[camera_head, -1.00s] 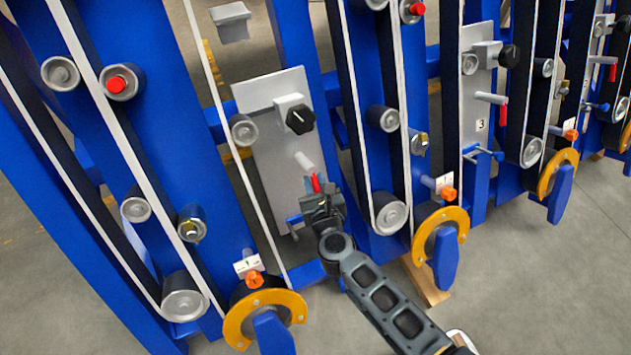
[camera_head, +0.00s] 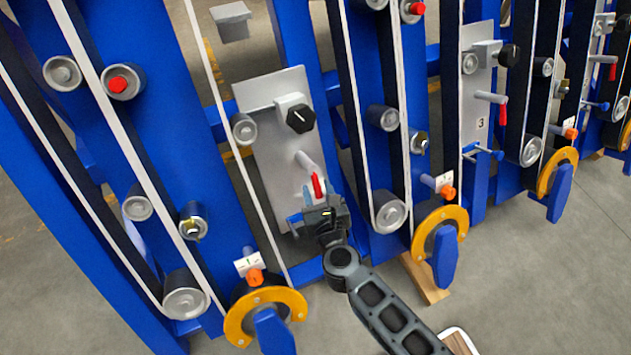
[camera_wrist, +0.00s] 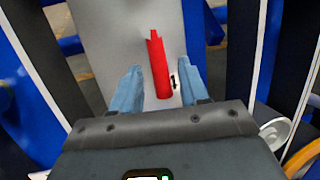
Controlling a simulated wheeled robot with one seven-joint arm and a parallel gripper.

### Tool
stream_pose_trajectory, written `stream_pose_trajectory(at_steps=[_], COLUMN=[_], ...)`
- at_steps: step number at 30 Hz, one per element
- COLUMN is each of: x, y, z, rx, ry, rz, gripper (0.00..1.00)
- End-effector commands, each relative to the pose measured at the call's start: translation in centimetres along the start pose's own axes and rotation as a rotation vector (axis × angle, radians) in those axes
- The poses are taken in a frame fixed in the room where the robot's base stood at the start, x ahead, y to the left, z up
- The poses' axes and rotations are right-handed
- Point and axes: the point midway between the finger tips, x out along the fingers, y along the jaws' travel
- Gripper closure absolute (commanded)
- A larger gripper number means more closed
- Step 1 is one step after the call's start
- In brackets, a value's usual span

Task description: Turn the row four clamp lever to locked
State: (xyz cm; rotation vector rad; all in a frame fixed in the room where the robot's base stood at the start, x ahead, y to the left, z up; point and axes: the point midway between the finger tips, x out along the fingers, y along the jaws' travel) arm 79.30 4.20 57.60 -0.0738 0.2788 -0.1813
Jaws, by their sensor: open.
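The red clamp lever (camera_head: 317,186) hangs down from a grey shaft (camera_head: 306,161) on a light metal panel (camera_head: 272,130). In the wrist view the lever (camera_wrist: 157,65) stands nearly upright, leaning slightly, between my two light-blue fingers. My gripper (camera_head: 321,193) is open around it, with a visible gap on both sides, and is not closed on it. In the wrist view my gripper (camera_wrist: 162,72) has its fingers pointing at the panel. A white label beside the lever's lower end is partly hidden, and its number is not clearly readable.
A black knob (camera_head: 300,119) sits above the lever on the same panel. Blue posts and belt rollers (camera_head: 389,212) flank the panel. Orange-rimmed wheels (camera_head: 440,235) stand low on both sides. The neighbouring panel (camera_head: 480,118), marked 3, has its own red lever (camera_head: 503,114).

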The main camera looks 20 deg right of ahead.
Motion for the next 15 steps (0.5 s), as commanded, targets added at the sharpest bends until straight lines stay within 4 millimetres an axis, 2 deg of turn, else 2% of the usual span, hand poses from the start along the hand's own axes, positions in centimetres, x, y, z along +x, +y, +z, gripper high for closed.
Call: stream_pose_trajectory(at_steps=[1,6,15], x=[-1.0,-3.2,-4.3], y=[0.0,0.0,0.0], z=[0.0,-0.1,0.0], rx=[0.001,0.001,0.0], ry=[0.002,0.002,0.0], rz=[0.0,0.0,0.0], gripper=[0.56,0.56,0.56])
